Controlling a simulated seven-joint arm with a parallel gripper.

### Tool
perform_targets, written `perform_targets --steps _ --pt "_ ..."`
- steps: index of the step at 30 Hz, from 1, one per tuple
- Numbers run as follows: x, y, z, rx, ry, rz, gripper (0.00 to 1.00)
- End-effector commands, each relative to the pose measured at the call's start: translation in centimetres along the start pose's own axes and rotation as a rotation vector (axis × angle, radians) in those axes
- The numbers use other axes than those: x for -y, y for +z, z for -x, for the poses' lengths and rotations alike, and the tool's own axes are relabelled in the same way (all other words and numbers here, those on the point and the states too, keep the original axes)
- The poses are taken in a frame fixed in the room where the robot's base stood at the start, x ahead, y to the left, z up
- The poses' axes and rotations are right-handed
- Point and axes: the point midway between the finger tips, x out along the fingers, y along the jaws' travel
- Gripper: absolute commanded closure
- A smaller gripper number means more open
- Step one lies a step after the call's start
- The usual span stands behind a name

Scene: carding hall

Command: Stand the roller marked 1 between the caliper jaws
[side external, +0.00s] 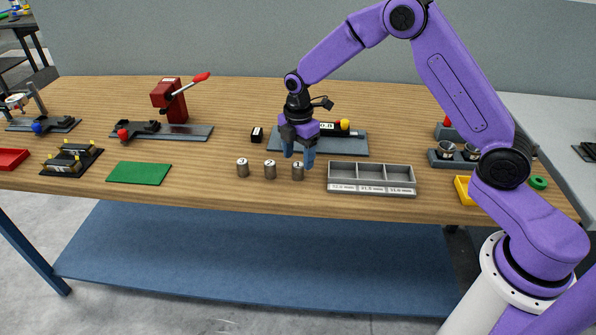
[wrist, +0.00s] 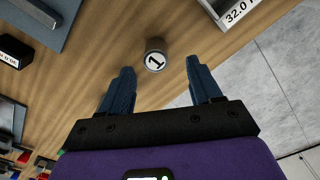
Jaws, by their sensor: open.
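The roller marked 1 (wrist: 155,57) is a small metal cylinder standing upright on the wooden table, its numbered white top facing the wrist camera. In the side view it appears to be the rightmost roller (side external: 297,173) of a row of three. My gripper (side external: 298,155) is open, pointing down just above this roller. In the wrist view the roller shows in the gap beyond the two blue fingers (wrist: 160,80), with nothing held. The caliper seems to be the device on the grey plate (side external: 352,147) behind my gripper, with a small display and yellow knob. Its jaws are hidden by my gripper.
Two other rollers (side external: 242,169) (side external: 270,170) stand to the left. A grey three-compartment tray (side external: 372,190) stands close on the right. A small black labelled block (side external: 257,135) sits behind. A green mat (side external: 140,173) and a red-handled press (side external: 172,100) are further left.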

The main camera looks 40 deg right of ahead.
Motion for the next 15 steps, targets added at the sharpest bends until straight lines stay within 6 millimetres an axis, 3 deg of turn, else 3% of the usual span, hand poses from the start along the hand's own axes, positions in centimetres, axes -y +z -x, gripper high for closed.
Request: perform_targets --steps 9,15 --pt "-0.4 0.3 -3.7 0.0 -0.003 0.001 0.36" --pt "-0.5 0.3 -5.2 0.0 0.0 0.0 0.36"
